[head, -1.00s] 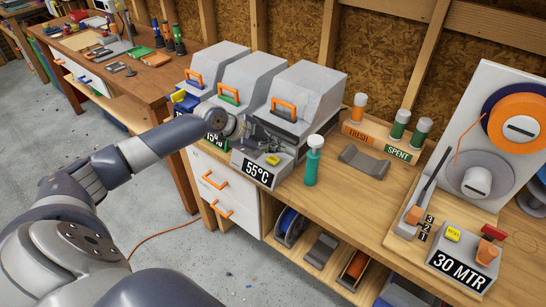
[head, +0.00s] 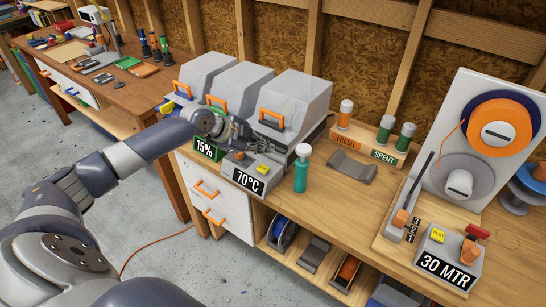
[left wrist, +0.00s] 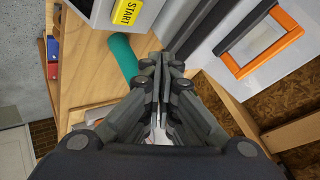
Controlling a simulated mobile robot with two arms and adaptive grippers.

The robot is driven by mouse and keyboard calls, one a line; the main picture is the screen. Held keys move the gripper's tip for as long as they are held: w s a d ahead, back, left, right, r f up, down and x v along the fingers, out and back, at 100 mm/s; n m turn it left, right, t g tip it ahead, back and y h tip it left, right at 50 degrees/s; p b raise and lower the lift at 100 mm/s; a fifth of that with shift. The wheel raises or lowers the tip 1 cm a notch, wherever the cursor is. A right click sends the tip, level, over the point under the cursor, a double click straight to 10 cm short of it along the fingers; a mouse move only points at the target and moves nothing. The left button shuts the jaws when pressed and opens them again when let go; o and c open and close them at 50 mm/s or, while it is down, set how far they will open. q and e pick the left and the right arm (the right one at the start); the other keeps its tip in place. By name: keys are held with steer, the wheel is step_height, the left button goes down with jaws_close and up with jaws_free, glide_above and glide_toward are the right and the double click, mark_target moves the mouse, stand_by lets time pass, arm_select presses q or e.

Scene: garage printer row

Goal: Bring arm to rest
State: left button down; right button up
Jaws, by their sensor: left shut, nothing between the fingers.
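My left arm reaches in from the left in the head view. Its gripper (head: 268,137) is in front of the rightmost grey box (head: 300,95) with an orange handle, above a unit whose display (head: 248,181) reads 70°C. In the left wrist view the gripper's fingers (left wrist: 164,62) are together with nothing between them. A yellow START button (left wrist: 129,11) and a teal bottle (left wrist: 122,55) lie beyond the fingertips, and an orange handle (left wrist: 268,45) is to their right. My right gripper is not in view.
The teal bottle (head: 301,172) stands just right of the 70°C unit. A grey cradle (head: 352,167), FRESH and SPENT rack (head: 362,144) and spool machine (head: 455,190) stand further right. Bare wood bench top (head: 335,205) lies between. White drawers (head: 215,205) are below.

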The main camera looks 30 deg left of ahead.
arm_select(q)
steer(key=s+d+f+n+g, duration=0.2)
steer(key=s+d+f, duration=0.5)
steer(key=s+d, duration=0.25)
steer(key=s+d+f+n+g, duration=0.1)
steer(key=s+d+f+g, duration=0.1)
steer(key=s+d+f, duration=0.6)
steer(key=s+a+r+n+y, duration=0.1)
steer(key=s+r+n+y, duration=0.25)
steer(key=s+n, duration=0.95)
steer(key=s+f+m+g+b, duration=0.1)
steer(key=s+f+m, duration=0.1)
steer(key=f, duration=1.3)
steer(key=s+f+m+g+b, duration=0.1)
steer(key=s+f, duration=0.2)
steer(key=f, duration=1.1)
steer(key=s+a+f+g+b, duration=0.1)
steer(key=s+a+f, duration=0.2)
steer(key=s+f, duration=1.3)
steer(key=shift+s+f+m+y+b, duration=0.25)
steer(key=shift+f+y, duration=0.2)
steer(key=shift+f, duration=0.25)
